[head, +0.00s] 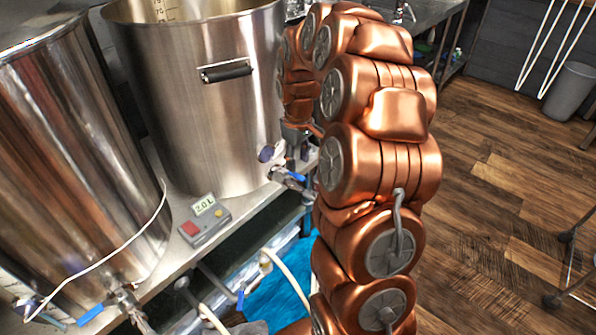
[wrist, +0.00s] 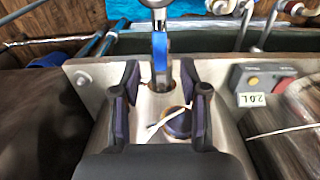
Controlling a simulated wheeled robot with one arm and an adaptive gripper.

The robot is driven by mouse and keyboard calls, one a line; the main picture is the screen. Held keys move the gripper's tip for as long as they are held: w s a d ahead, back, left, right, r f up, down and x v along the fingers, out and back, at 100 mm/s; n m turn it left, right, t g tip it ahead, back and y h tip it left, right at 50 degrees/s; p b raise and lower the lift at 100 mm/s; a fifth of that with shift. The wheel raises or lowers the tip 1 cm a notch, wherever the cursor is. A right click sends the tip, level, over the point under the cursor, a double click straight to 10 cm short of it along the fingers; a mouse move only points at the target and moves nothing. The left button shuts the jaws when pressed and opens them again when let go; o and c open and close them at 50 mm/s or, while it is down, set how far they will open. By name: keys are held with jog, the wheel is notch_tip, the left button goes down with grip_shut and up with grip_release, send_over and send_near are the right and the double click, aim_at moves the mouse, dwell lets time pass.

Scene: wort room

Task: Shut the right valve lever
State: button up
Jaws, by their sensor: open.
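The right valve lever is a blue handle (head: 296,176) on the metal valve low on the right steel kettle (head: 205,110). In the wrist view the blue lever (wrist: 160,58) points toward me from a round metal valve body (wrist: 157,3). My gripper (wrist: 160,78) is open, its two dark fingers on either side of the lever's near end with gaps to both. No contact shows. In the head view my copper arm hides most of the gripper, which is near the valve. A round, dark blue-capped part (wrist: 177,123) with a white strip sits between the fingers, nearer my palm.
The left kettle (head: 75,150) has its own valve with a blue lever (head: 90,315). A small box reading 2.0 L (head: 205,220) sits on the metal bench between them. Pale hoses (head: 288,275) hang below the bench's front edge. The wooden floor (head: 490,190) at right is largely clear.

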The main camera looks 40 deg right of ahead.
aim_at(298, 175)
notch_tip(298, 175, down, 4)
jog(key=shift+f, duration=0.25)
grip_shut()
dwell(0.3)
dwell(0.3)
